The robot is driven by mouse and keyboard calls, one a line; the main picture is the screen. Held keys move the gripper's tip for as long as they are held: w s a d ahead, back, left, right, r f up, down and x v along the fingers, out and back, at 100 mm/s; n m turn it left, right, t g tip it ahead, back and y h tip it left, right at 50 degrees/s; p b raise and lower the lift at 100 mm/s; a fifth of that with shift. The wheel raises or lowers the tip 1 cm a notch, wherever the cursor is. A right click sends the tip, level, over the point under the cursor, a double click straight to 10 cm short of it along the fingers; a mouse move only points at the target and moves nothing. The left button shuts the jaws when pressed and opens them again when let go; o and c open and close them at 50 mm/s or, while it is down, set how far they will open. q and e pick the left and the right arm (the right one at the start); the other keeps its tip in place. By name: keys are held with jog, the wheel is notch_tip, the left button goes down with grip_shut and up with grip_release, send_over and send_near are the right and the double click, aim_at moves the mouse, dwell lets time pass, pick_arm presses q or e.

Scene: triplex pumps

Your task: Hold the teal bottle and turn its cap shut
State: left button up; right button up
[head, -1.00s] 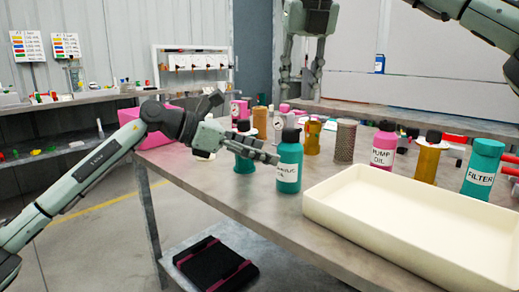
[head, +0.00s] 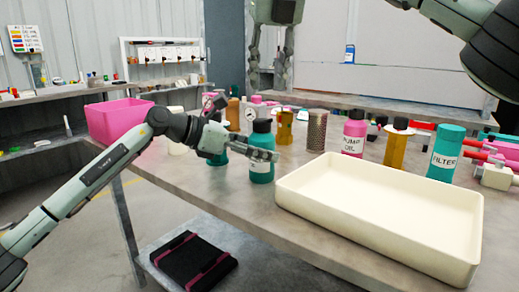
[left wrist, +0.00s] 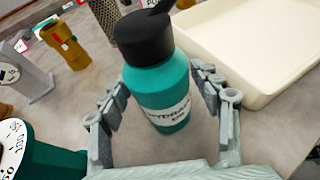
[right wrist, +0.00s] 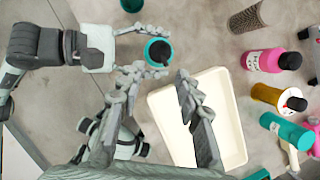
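The teal bottle (head: 261,172) with a black cap (head: 261,127) and a white label stands upright on the grey table. It also shows in the left wrist view (left wrist: 160,85) and from above in the right wrist view (right wrist: 158,52). My left gripper (head: 262,156) is open around its body. In the left wrist view a finger stands on each side, with small gaps visible. My right gripper (head: 269,82) points down in the head view, higher than the bottle. In the right wrist view (right wrist: 158,82) its fingers are apart and empty.
A cream tray (head: 375,245) lies right of the bottle. A pink pump oil bottle (head: 353,135), an amber bottle (head: 396,147) and a teal filter bottle (head: 445,155) stand behind it. Another teal item (head: 214,158) is close behind my left gripper. A pink bin (head: 118,120) stands at the left.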

pick_arm(q)
jog(key=c, duration=0.9)
jog(key=shift+c, duration=0.8)
pick_arm(e)
jog(key=shift+o, duration=1.8)
jog(key=shift+w, duration=0.2)
jog(key=shift+o, duration=0.8)
jog(key=w+d+m+t, duration=0.1)
jog(key=w+d+t, duration=0.1)
jog(key=w, duration=0.4)
jog(key=w+d+m+t, duration=0.1)
jog(key=w+d+t, duration=0.1)
jog(key=w, duration=0.4)
jog(key=shift+r+t+y, duration=0.3)
jog(key=shift+r+t, duration=0.1)
jog(key=shift+t, duration=0.4)
jog(key=w+d+r+n+t+y, duration=0.1)
jog(key=w+d+r+t+y, duration=0.25)
jog(key=w+t, duration=0.35)
jog(key=n+g+y, duration=1.2)
jog(key=n+g, duration=0.1)
jog(key=n, duration=0.1)
send_near(262, 125)
jog(key=w+a+f, duration=0.1)
jog(key=w+a, duration=0.1)
jog(key=a, duration=0.1)
jog(key=w+a, duration=0.2)
jog(key=a, duration=0.8)
jog(key=shift+w+a, duration=0.15)
jog(key=shift+w, duration=0.25)
